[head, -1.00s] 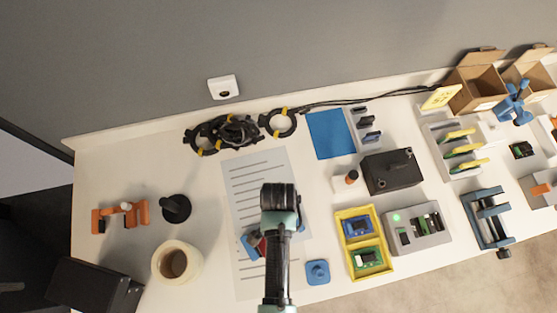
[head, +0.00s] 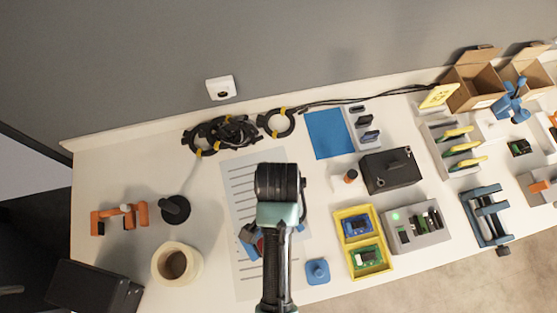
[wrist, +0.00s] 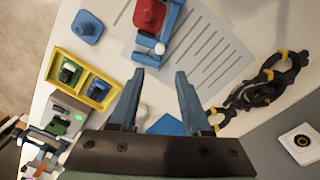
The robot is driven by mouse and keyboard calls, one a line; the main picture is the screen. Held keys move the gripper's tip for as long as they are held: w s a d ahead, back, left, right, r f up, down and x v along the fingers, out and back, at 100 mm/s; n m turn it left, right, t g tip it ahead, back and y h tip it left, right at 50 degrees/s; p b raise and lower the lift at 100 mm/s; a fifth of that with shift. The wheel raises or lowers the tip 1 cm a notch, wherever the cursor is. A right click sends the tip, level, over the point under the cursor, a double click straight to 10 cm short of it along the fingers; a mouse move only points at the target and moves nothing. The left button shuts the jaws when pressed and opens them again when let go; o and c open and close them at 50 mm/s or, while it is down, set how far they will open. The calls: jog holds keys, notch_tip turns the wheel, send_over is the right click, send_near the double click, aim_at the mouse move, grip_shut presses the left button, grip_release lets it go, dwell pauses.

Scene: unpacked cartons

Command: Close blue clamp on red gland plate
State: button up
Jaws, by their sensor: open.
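The red gland plate (wrist: 149,14) lies at the top of the wrist view. The blue clamp (wrist: 172,20) is beside it, its bar running down to a white knob (wrist: 160,48). Whether the clamp is open or closed cannot be told. My gripper (wrist: 160,72) is open and empty, its fingertips in the picture just below the white knob, apart from the plate. In the head view my arm covers most of both; a bit of the blue clamp (head: 249,236) and a bit of the red plate (head: 260,245) show beside it. The fingers are hidden there.
The clamp area lies over a printed sheet (head: 240,190). A small blue block (head: 317,271) and a yellow tray (head: 384,260) with circuit boards are to the right. A tape roll (head: 177,264) stands left. Coiled black cables (head: 227,133) lie at the back.

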jog(key=w+d+f+m+b, duration=0.1)
jog(key=d+m, duration=0.1)
jog(key=w+d+f+m+y+b, duration=0.1)
jog(key=d, duration=0.2)
jog(key=w+d+f+m+g+y, duration=0.1)
jog(key=d+m, duration=0.1)
jog(key=d, duration=0.1)
jog(key=shift+w+d+f+m+b, duration=0.1)
jog(key=shift+w+f+m+b, duration=0.05)
jog(key=shift+w+m+b, duration=0.2)
grip_shut()
jog(key=shift+y, duration=0.3)
jog(key=x, duration=1)
jog(key=shift+s+d+f, duration=0.1)
jog(key=shift+d, duration=0.2)
jog(key=shift+s+a+r+p, duration=0.15)
jog(key=shift+s+a+p, duration=0.15)
jog(key=shift+a, duration=0.3)
jog(key=shift+s+a+r+p, duration=0.1)
jog(key=shift+s+a+p, duration=0.1)
jog(key=shift+a+p, duration=0.3)
jog(key=shift+s+a+f, duration=0.1)
jog(key=shift+s+a, duration=0.1)
jog(key=shift+a, duration=0.55)
